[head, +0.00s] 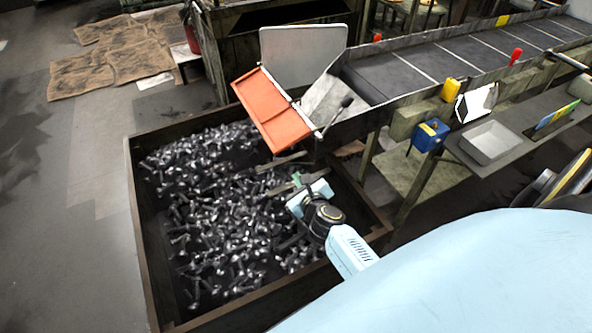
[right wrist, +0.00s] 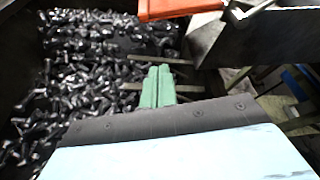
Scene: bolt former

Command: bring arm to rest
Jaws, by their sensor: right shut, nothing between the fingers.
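My right gripper (head: 297,180) reaches out over the right part of a bin of bolts, below the orange chute flap. In the right wrist view its two green fingers (right wrist: 158,86) are together, with nothing between them. My right arm comes in from the lower right in the head view. My left gripper is in neither view.
The bin (head: 135,205) has dark raised walls and holds many loose metal bolts (head: 215,215). The orange flap (head: 270,112) hangs at the conveyor's (head: 440,60) end. A blue box (head: 430,135) and grey tray (head: 488,143) are at right. Floor at left is open.

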